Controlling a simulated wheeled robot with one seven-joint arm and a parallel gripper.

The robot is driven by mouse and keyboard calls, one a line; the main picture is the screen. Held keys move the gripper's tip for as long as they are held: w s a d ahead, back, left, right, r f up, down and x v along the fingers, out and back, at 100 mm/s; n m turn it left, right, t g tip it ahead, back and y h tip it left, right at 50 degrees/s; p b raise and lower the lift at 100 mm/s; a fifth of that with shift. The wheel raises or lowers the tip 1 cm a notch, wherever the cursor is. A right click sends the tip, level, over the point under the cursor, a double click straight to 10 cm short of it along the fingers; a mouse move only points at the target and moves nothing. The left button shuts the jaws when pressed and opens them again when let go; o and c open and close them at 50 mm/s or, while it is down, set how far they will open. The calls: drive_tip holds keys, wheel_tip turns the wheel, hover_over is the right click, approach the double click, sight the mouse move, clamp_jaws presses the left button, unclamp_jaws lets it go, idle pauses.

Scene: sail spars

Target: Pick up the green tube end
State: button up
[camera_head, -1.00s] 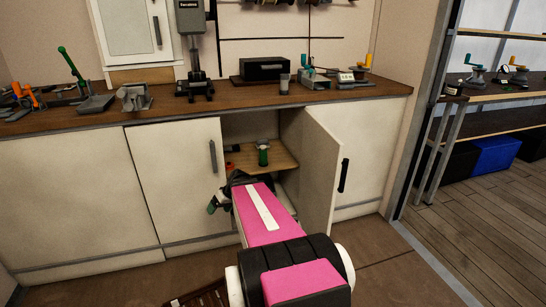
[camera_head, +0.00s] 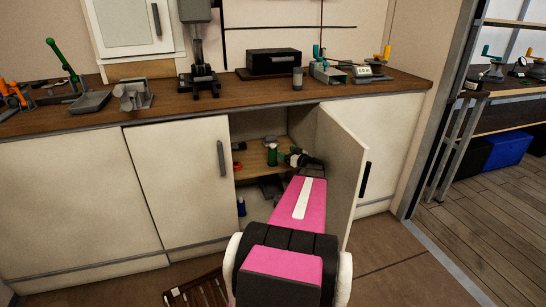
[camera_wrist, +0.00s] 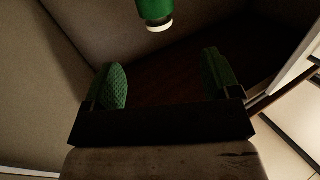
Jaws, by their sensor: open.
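The green tube end (camera_head: 272,154) stands upright on the wooden shelf (camera_head: 254,164) inside the open cabinet. Part of it shows at the top middle of the wrist view, a green cylinder (camera_wrist: 154,9) with a pale rim at its near end. My gripper (camera_head: 293,156) is just right of it in the head view, at the cabinet opening. In the wrist view my gripper (camera_wrist: 163,80) has its green textured fingertips wide apart with nothing between them. The tube end lies beyond the fingertips, apart from them.
The right cabinet door (camera_head: 342,165) stands open close beside my arm. A small dark cylinder (camera_head: 239,146) lies at the shelf's left, near the closed left door (camera_head: 178,180). A blue object (camera_head: 241,207) is below the shelf. The wooden counter (camera_head: 225,103) runs overhead.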

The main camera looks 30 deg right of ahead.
sight(273, 145)
drive_tip(key=x, duration=1)
drive_tip(key=shift+w, duration=0.3)
drive_tip(key=c, duration=1.3)
